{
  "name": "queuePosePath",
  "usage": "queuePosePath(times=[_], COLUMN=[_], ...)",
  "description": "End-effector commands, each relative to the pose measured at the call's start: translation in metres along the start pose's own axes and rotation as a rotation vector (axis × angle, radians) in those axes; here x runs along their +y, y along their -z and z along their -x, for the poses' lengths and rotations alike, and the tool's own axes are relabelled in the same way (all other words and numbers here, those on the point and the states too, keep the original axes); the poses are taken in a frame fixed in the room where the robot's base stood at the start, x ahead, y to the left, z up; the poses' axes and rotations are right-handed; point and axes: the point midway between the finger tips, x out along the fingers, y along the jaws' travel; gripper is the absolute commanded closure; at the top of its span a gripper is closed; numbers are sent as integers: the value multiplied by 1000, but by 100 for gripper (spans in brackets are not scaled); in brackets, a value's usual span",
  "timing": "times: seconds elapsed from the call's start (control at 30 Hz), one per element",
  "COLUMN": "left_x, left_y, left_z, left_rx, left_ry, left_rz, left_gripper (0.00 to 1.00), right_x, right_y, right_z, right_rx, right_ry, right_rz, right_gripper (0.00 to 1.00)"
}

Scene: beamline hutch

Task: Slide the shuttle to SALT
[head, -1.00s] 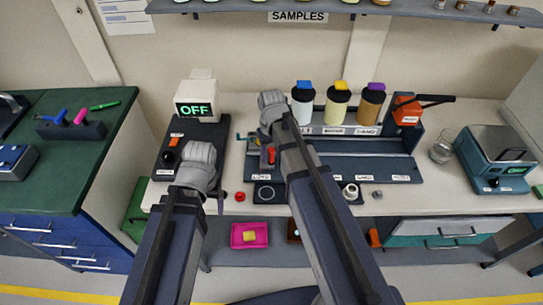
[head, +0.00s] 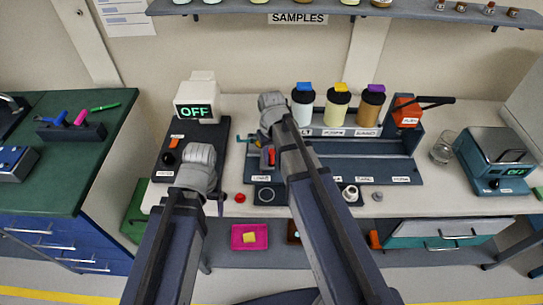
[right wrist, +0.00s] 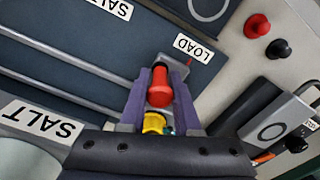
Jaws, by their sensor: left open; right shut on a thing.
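The shuttle (right wrist: 173,68) is a grey block with a red knob on a dark railed track (head: 385,171). It stands at the LOAD label (right wrist: 186,45), its small red pointer beside that label. My right gripper (right wrist: 158,85) is shut on the shuttle's red knob, its purple fingers on both sides; the head view shows the knob (head: 272,156) beside my wrist. A SALT label (right wrist: 43,120) lies below the white jar's place, and another SALT label (right wrist: 108,6) is on the track's front edge. My left gripper (head: 220,204) is open and empty near the table's front edge, mostly hidden by its wrist.
White, yellow-lidded and purple-lidded jars (head: 336,110) stand behind the track. An orange box with a black lever (head: 407,112) is at its right end.

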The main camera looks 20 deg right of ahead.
Motion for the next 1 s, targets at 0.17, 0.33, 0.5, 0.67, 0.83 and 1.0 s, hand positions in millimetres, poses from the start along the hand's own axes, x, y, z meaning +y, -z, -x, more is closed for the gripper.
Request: queuePosePath(times=[0.17, 0.33, 0.5, 0.67, 0.83, 1.0], left_x=[0, 0, 0, 0, 0, 0], left_y=[0, 0, 0, 0, 0, 0], left_z=[0, 0, 0, 0, 0, 0], left_rx=[0, 0, 0, 0, 0, 0], left_ry=[0, 0, 0, 0, 0, 0], left_rz=[0, 0, 0, 0, 0, 0], left_gripper=[22, 22, 22, 22, 22, 22], right_x=[0, 0, 0, 1, 28, 74], right_y=[0, 0, 0, -1, -13, -32], right_z=[0, 0, 0, 0, 0, 0], right_rx=[0, 0, 0, 0, 0, 0], right_ry=[0, 0, 0, 0, -1, -1], right_rz=[0, 0, 0, 0, -7, -9], right_gripper=[100, 100, 100, 100, 100, 100])
